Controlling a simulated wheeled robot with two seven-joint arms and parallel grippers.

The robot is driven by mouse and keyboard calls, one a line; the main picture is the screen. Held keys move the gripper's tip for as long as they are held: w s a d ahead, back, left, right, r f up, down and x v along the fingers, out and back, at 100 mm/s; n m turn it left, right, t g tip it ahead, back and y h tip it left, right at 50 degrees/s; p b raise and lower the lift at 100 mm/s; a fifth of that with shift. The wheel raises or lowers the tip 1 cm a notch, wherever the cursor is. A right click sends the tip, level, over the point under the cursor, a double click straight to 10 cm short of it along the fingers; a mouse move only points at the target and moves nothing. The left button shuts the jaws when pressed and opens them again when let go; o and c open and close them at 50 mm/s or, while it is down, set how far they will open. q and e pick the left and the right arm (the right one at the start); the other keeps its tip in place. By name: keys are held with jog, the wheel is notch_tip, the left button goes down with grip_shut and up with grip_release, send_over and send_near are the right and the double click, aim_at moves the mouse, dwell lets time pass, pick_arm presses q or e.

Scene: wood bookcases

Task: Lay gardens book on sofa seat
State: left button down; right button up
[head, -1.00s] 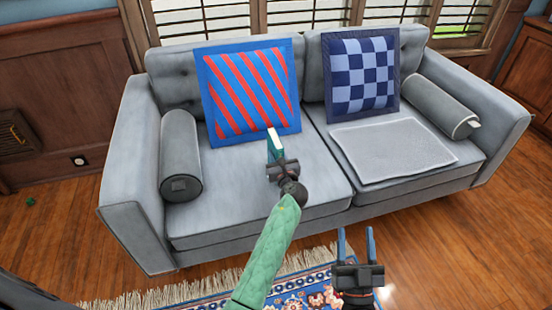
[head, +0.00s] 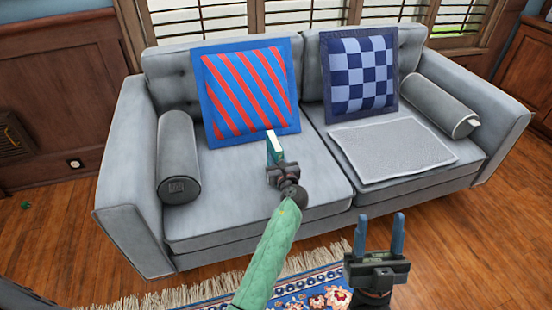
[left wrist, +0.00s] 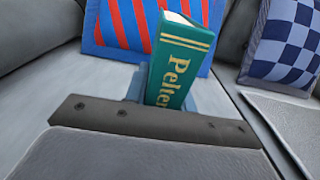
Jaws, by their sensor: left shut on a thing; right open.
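My left gripper (head: 277,163) is shut on a green book (head: 275,147) with gold bands and lettering reading "Pelter" on its spine. The book also shows in the left wrist view (left wrist: 180,62), upright and slightly tilted, its lower part hidden by the gripper. I cannot read the word gardens on it. The book is held over the left seat of the grey sofa (head: 235,205), in front of the striped cushion; whether it touches the seat I cannot tell. My right gripper (head: 379,238) is open and empty in front of the sofa, over the floor.
A red and blue striped cushion (head: 246,90) and a blue checked cushion (head: 360,75) lean on the backrest. A grey folded mat (head: 391,150) covers much of the right seat. Bolsters (head: 178,160) lie at both arms. The left seat is mostly bare. A patterned rug (head: 305,285) lies in front.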

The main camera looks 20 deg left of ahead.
pick_arm(q)
jog(key=c, duration=1.2)
grip_release()
jog(key=shift+o, duration=0.2)
